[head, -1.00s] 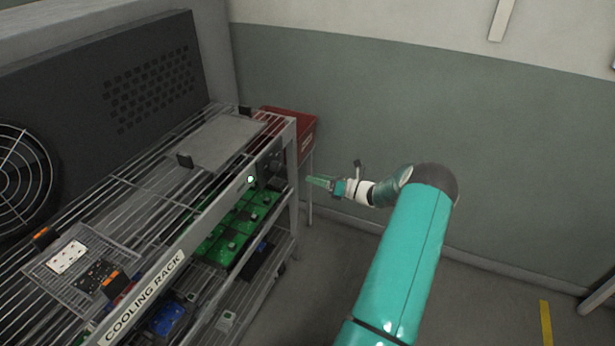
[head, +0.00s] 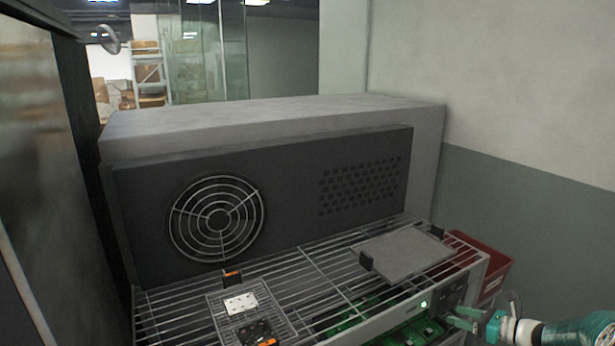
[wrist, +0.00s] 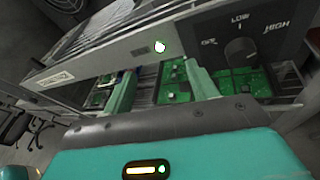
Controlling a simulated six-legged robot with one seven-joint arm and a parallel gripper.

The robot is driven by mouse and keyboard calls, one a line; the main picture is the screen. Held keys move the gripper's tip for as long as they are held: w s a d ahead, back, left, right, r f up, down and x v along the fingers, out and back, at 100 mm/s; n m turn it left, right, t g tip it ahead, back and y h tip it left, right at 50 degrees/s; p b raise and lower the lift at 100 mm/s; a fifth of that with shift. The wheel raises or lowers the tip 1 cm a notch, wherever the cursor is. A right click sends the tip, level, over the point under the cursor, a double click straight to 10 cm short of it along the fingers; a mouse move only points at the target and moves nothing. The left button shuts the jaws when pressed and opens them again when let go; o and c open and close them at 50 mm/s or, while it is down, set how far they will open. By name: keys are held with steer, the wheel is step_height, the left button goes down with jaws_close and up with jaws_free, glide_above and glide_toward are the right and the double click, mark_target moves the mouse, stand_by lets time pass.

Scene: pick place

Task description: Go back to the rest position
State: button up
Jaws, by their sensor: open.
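My gripper (head: 466,319) is at the lower right of the head view, just off the front right corner of the cooling rack (head: 395,326). In the wrist view its two green fingers (wrist: 160,92) are spread apart with nothing between them. Beyond the fingers, the rack's front panel with a lit button and a LOW to HIGH dial (wrist: 240,52) shows close by. Green circuit boards (wrist: 228,82) lie on a shelf below that panel. The rest of my arm is mostly outside the head view.
A grey plate (head: 402,253) lies on the rack's wire top, and a small wire tray (head: 222,306) holds white and black parts. A dark fan panel (head: 290,190) stands behind. A red bin (head: 492,268) is past the rack's right end, near the wall.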

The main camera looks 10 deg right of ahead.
steer(key=s+a+r+n+g+h, duration=0.1)
steer(key=s+a+r+n+g, duration=0.25)
steer(key=a, duration=0.55)
steer(key=s+a+r+n+g+h, duration=0.1)
steer(key=a+r+n+g, duration=0.1)
steer(key=a+r+n, duration=0.45)
steer(key=s+a+r+n+g+h, duration=0.1)
steer(key=s+a+r+n+g, duration=0.15)
steer(key=a+n, duration=0.6)
steer(key=s+a+r+n+h, duration=0.3)
steer(key=s+a+n, duration=0.3)
steer(key=s, duration=0.3)
steer(key=s+a+r+n+t+h, duration=0.1)
steer(key=s+a+r+n+h, duration=0.2)
steer(key=s+a+n, duration=0.3)
steer(key=s+r, duration=0.1)
steer(key=s, duration=0.2)
steer(key=shift+s+a+r+n, duration=0.3)
steer(key=shift+a+r+n, duration=0.05)
steer(key=shift+a+r, duration=0.05)
